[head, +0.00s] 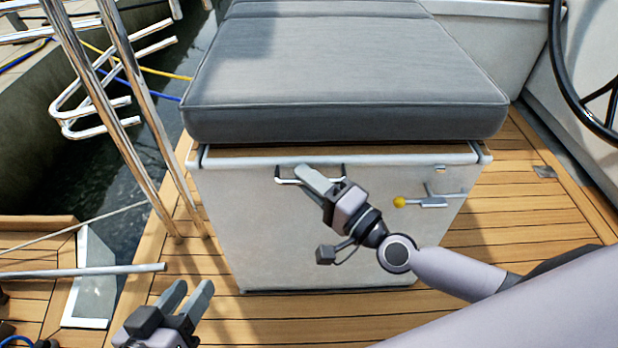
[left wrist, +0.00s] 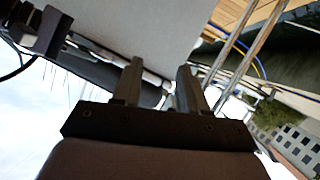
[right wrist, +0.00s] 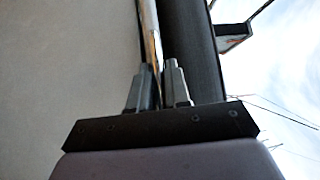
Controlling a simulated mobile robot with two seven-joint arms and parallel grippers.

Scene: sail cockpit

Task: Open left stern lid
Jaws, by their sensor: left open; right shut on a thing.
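The stern lid (head: 345,85) carries a thick grey cushion and lies flat, closed on a white locker box (head: 290,250). A metal handle (head: 284,181) sits on the box's front just below the lid edge. My right gripper (head: 308,178) is shut on this handle; its fingers also show in the right wrist view (right wrist: 158,75), close against the pale front panel. The gripped part is mostly hidden by the fingers. My left gripper (head: 190,293) is open and empty, low in front of the box's left side; its spread fingers show in the left wrist view (left wrist: 158,75).
Steel rails (head: 125,110) stand left of the box, beside the water. A black steering wheel (head: 590,110) is at the upper right. Teak deck (head: 530,210) lies free right of the box.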

